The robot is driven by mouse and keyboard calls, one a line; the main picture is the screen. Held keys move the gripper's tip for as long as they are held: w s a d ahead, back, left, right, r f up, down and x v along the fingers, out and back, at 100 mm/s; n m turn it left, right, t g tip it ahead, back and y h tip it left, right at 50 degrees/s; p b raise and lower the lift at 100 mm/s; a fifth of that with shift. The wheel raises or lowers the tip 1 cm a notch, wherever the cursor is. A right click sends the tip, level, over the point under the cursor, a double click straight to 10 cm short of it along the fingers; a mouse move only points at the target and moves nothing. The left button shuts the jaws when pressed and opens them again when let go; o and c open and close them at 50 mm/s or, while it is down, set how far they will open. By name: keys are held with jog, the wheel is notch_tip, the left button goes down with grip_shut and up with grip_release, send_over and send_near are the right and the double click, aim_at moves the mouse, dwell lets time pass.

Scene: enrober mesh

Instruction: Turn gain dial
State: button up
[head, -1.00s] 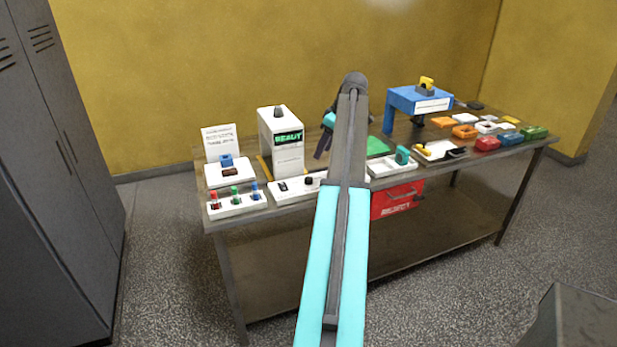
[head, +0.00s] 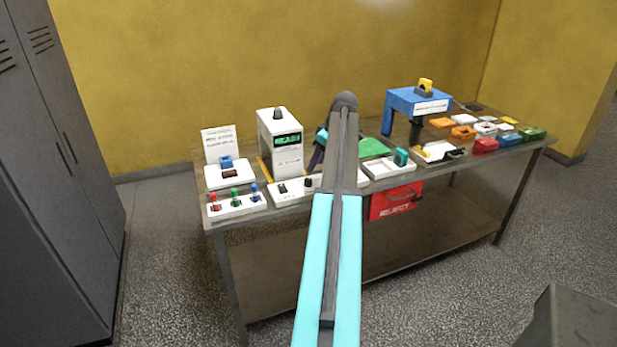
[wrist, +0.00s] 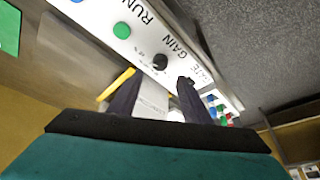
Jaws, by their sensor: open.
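The gain dial (wrist: 160,62) is a small black knob on a white panel, beside the printed word GAIN in the wrist view. In the head view a dark knob (head: 308,183) stands on the white front panel (head: 293,194), partly covered by my arm. My gripper (wrist: 158,84) is open, with its two dark fingertips just short of the dial and the dial roughly between them in the picture. I see no contact. In the head view my gripper (head: 315,164) is mostly behind my arm, above the panel near the knob.
On the same panel are a green button (wrist: 122,30) and the labels RUN and GATE. A white box with a READY display (head: 288,150) stands behind. A rack of red, green and blue pieces (head: 237,204) is to the left. A green mat (head: 376,147) and white tray (head: 391,168) are to the right.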

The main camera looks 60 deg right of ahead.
aim_at(308, 179)
jog(key=shift+p+x, duration=0.9)
jog(key=shift+x, duration=3.2)
